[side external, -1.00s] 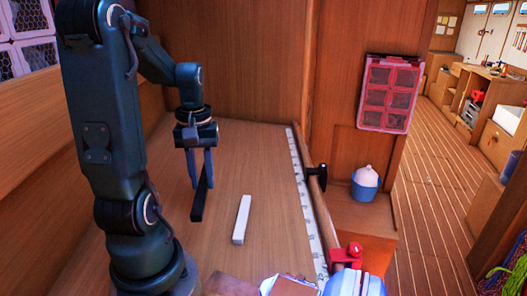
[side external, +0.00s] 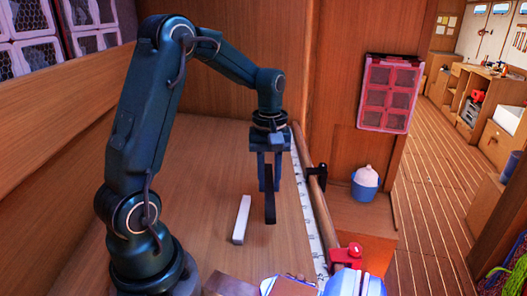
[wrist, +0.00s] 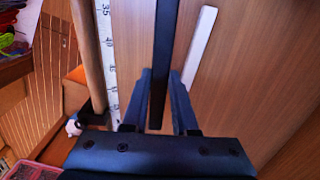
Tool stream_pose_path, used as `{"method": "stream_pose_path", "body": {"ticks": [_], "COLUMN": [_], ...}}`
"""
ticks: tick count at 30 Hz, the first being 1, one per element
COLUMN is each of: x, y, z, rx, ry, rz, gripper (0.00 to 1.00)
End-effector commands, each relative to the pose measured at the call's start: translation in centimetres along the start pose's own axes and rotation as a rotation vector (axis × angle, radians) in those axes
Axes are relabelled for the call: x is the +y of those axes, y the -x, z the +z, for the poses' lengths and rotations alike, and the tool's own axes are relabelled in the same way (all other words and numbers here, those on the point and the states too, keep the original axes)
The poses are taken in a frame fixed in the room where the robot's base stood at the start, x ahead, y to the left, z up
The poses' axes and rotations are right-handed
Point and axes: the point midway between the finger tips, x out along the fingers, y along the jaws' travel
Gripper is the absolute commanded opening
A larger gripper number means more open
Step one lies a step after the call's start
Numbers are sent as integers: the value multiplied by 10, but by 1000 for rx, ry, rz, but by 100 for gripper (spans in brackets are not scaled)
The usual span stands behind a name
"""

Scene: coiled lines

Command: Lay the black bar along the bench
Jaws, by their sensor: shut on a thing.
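The black bar (side external: 270,205) is held in my gripper (side external: 269,188), which is shut on it. In the side view the bar points toward the near edge of the bench (side external: 200,195) and lies to the right of the white bar (side external: 242,219). In the wrist view the black bar (wrist: 163,65) runs up between the fingers of my gripper (wrist: 160,85), roughly parallel to the ruler strip. I cannot tell whether its underside touches the bench.
A white ruler strip (side external: 308,215) and a wooden rail (side external: 322,215) run along the bench's right edge. A red clamp (side external: 346,256) and a blue-and-white object (side external: 355,283) sit at the near right. Bench surface left of the white bar is clear.

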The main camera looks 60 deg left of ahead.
Motion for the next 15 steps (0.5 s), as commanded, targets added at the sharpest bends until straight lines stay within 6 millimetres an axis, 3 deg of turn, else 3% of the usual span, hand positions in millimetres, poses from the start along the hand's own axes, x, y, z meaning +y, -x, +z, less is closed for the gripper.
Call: {"method": "stream_pose_path", "body": {"ticks": [6,15], "x": [39,50], "y": [-26,-48], "z": [17,22], "rx": [-1,-3], "ry": [-4,2], "rz": [-1,-3], "gripper": [0,0]}}
